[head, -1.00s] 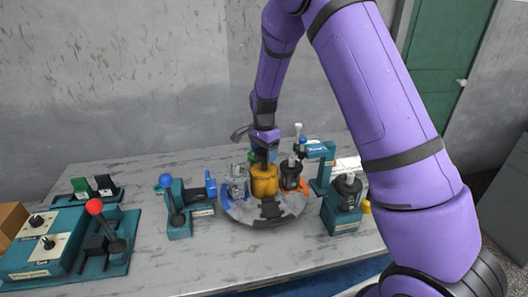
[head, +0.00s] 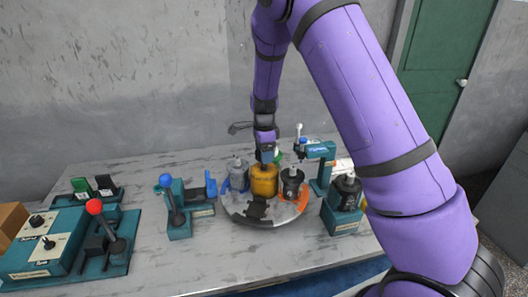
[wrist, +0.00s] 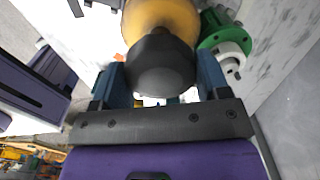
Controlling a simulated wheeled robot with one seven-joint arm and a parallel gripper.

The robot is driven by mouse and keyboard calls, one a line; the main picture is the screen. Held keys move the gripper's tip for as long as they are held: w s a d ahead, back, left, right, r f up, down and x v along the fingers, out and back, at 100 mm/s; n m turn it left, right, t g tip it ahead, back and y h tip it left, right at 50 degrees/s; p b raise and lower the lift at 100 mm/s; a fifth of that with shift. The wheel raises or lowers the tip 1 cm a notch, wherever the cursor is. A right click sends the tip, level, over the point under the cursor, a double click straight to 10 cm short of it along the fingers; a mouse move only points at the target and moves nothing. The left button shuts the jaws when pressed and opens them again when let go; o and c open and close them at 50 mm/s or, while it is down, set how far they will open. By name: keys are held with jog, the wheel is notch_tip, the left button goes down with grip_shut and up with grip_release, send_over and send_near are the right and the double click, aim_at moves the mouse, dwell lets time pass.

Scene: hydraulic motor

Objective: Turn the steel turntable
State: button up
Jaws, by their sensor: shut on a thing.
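The round steel turntable (head: 240,214) stands on the table with several stations on it. It carries a yellow cylinder (head: 264,182), a grey motor part (head: 238,178) at left and a black motor part (head: 294,184) at right. An empty-looking black fixture (head: 257,210) faces the front left, and an orange one (head: 302,198) the right. My gripper (head: 266,157) points down behind the yellow cylinder's top. In the wrist view, my gripper (wrist: 162,82) is shut on a black faceted part (wrist: 160,66), with the yellow cylinder (wrist: 165,14) beyond. The turntable's far side is largely hidden.
A teal lever press with a blue knob (head: 167,180) stands left of the turntable. A teal station with a black motor (head: 346,190) and a teal stand (head: 320,150) stand close on the right. A red-knobbed lever (head: 95,206) is farther left.

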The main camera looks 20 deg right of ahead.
jog(key=shift+w+m, duration=0.1)
jog(key=shift+m, duration=6)
jog(key=shift+d, duration=0.1)
jog(key=o, duration=1.3)
jog(key=shift+r, duration=0.1)
notch_tip(320, 180, up, 11)
jog(key=shift+f, duration=0.15)
